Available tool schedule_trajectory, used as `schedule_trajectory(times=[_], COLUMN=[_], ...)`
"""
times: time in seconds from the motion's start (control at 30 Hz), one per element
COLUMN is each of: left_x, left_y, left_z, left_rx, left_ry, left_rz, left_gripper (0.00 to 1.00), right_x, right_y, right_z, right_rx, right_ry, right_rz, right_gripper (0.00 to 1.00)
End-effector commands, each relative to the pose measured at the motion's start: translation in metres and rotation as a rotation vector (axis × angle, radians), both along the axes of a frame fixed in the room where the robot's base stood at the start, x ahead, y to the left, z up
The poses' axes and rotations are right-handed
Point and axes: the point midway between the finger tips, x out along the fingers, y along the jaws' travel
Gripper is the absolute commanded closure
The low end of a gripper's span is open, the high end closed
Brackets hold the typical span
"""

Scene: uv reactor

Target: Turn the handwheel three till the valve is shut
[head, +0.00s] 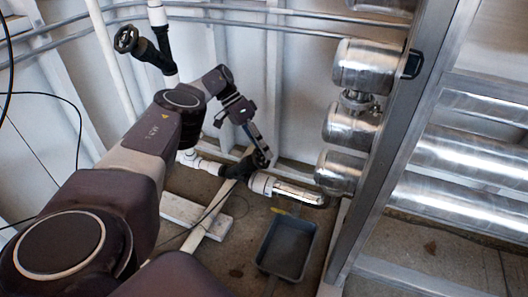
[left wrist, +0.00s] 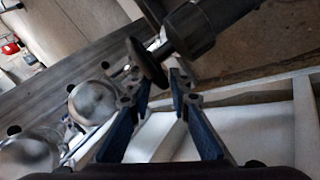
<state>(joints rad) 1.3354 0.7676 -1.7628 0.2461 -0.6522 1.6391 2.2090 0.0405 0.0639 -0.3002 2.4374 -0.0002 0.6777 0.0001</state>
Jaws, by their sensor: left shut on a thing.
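My left gripper (head: 262,152) reaches down to a low black valve (head: 238,169) on the white pipe near the floor. In the left wrist view, a dark round handwheel (left wrist: 147,64) sits at the fingertips of the left gripper (left wrist: 160,78), edge-on to the camera. The gripper is shut on this handwheel's rim. The black valve body (left wrist: 198,28) is behind the wheel. In the head view the gripper mostly hides this wheel. A second black handwheel (head: 126,39) stands at the upper left, away from the gripper. No number is readable on either wheel. My right gripper is not in view.
Steel cylinders (head: 345,120) and a metal frame (head: 400,130) stand to the right of the gripper. A grey tray (head: 262,262) lies on the floor below. A steel-ended pipe (head: 297,193) runs close to the valve. Metal rails (head: 250,22) cross the back wall.

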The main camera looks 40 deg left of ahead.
Motion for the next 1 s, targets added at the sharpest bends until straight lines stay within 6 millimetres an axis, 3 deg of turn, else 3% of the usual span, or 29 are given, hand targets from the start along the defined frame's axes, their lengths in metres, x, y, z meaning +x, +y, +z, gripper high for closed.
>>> schedule_trajectory(times=[0.03, 0.33, 0.37, 0.47, 0.77, 1.0], left_x=[-0.007, -0.007, -0.007, -0.006, -0.004, -0.003], left_y=[0.003, 0.003, 0.003, 0.003, 0.002, 0.002], left_z=[-0.007, -0.007, -0.007, -0.006, -0.003, 0.014], left_rx=[0.011, 0.01, 0.01, 0.01, 0.007, 0.005], left_ry=[0.019, 0.02, 0.02, 0.019, 0.011, 0.005], left_rz=[-0.008, -0.008, -0.008, -0.008, -0.004, -0.004], left_gripper=[1.0, 1.0, 0.81, 0.7, 0.7, 0.7], right_x=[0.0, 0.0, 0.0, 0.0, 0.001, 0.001], right_y=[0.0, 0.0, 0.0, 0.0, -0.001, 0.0], right_z=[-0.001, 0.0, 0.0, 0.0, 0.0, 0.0], right_rx=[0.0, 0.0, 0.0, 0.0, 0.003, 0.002], right_ry=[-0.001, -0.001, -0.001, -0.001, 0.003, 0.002], right_rz=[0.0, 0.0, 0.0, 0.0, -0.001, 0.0], right_gripper=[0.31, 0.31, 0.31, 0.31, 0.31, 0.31])
